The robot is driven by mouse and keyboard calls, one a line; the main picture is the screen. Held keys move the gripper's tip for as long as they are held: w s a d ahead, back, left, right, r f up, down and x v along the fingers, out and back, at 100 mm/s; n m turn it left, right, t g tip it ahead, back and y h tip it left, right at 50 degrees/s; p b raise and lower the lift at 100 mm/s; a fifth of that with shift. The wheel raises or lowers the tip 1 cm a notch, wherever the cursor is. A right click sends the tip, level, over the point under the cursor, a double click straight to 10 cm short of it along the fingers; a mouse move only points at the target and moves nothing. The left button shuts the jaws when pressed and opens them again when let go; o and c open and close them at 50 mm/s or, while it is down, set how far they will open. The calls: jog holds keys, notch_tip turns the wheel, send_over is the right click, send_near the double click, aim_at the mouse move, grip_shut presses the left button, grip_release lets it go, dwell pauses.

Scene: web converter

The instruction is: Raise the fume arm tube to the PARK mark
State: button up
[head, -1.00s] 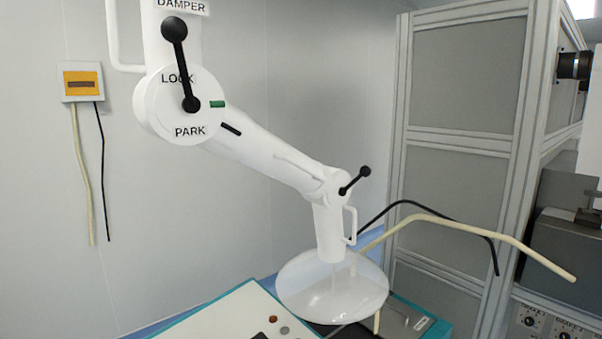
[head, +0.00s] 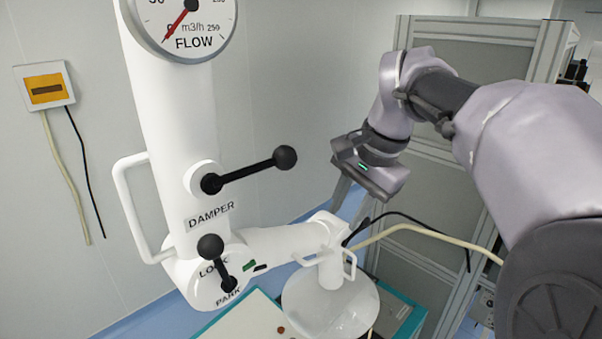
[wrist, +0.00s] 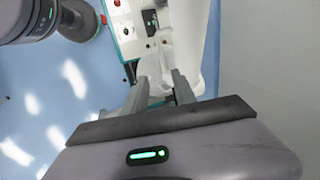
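The black DAMPER lever (head: 284,158) and flow gauge (head: 190,25) are on the upright column. A grey framed cabinet (head: 470,60) stands behind my arm. A black cable (head: 400,215) and cream hose (head: 430,235) pass near the hood. A panel (wrist: 125,32) has a red button.

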aim_at(322, 256)
jog(key=b+x, duration=0.2)
jog(key=x, duration=1.4)
jog(key=shift+w+r, duration=0.1)
jog(key=shift+w+a+f, duration=0.15)
jog(key=shift+w+f, duration=0.05)
jog(key=shift+f, duration=0.25)
grip_shut()
